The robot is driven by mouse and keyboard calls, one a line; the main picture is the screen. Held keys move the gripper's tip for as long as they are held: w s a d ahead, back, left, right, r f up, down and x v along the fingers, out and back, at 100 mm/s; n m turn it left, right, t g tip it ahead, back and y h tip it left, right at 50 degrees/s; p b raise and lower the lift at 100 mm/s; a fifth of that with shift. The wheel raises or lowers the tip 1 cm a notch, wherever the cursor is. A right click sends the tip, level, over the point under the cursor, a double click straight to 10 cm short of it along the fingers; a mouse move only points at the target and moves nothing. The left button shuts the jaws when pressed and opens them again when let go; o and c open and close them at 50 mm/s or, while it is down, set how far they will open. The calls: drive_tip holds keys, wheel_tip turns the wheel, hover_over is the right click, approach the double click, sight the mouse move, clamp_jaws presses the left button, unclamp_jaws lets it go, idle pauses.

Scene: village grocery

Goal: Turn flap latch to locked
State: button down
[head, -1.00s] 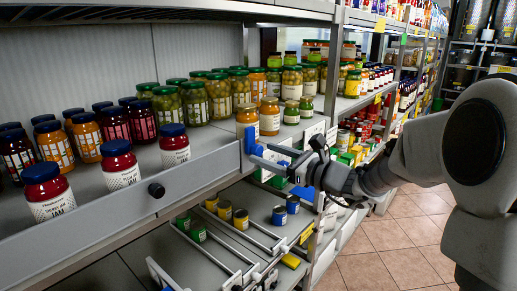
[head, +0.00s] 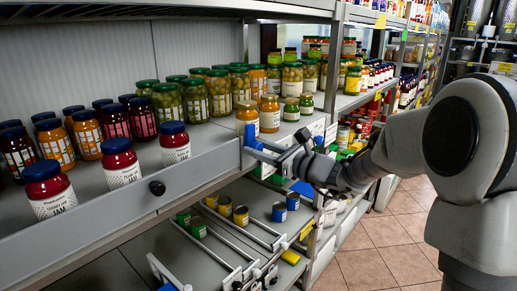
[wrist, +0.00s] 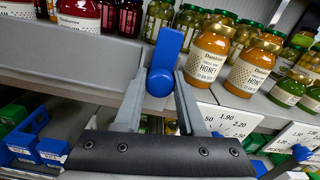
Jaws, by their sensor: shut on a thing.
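The blue flap latch (wrist: 165,62) is a lever with a rounded lower end at the right end of the grey flap (wrist: 80,45). In the wrist view it stands nearly upright, leaning slightly right at the top. My gripper (wrist: 161,84) has one finger on each side of its lower end and is shut on it. In the head view the blue latch (head: 249,135) shows at the flap's right end, with my gripper (head: 266,152) reaching it from the right and partly hiding it.
Jam jars (head: 50,190) and green jars stand behind the flap. Honey jars (wrist: 207,52) stand close to the right of the latch. Price tags (wrist: 230,122) line the shelf edge. A lower shelf with small cans and rails lies below. The aisle floor (head: 370,270) at right is clear.

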drive_tip(key=shift+f+b, duration=0.15)
drive_tip(key=shift+b, duration=0.35)
drive_tip(key=shift+f+n+b, duration=0.15)
drive_tip(key=shift+n+b, duration=0.45)
drive_tip(key=shift+b, duration=0.45)
drive_tip(key=n+b, duration=0.2)
drive_tip(key=b, duration=0.2)
drive_tip(key=shift+f+b, duration=0.2)
drive_tip(key=shift+b, duration=0.15)
drive_tip(key=n+b, duration=0.5)
drive_tip(key=b, duration=0.4)
drive_tip(key=shift+n+b, duration=0.3)
drive_tip(key=shift+n, duration=0.1)
drive_tip(key=n+b, duration=0.5)
drive_tip(key=b, duration=0.3)
drive_tip(key=shift+r, duration=0.15)
drive_tip(key=n+b, duration=0.3)
drive_tip(key=b, duration=0.1)
drive_tip(key=shift+r+n, duration=0.25)
drive_tip(key=shift+n, duration=0.15)
drive_tip(key=shift+r, duration=0.1)
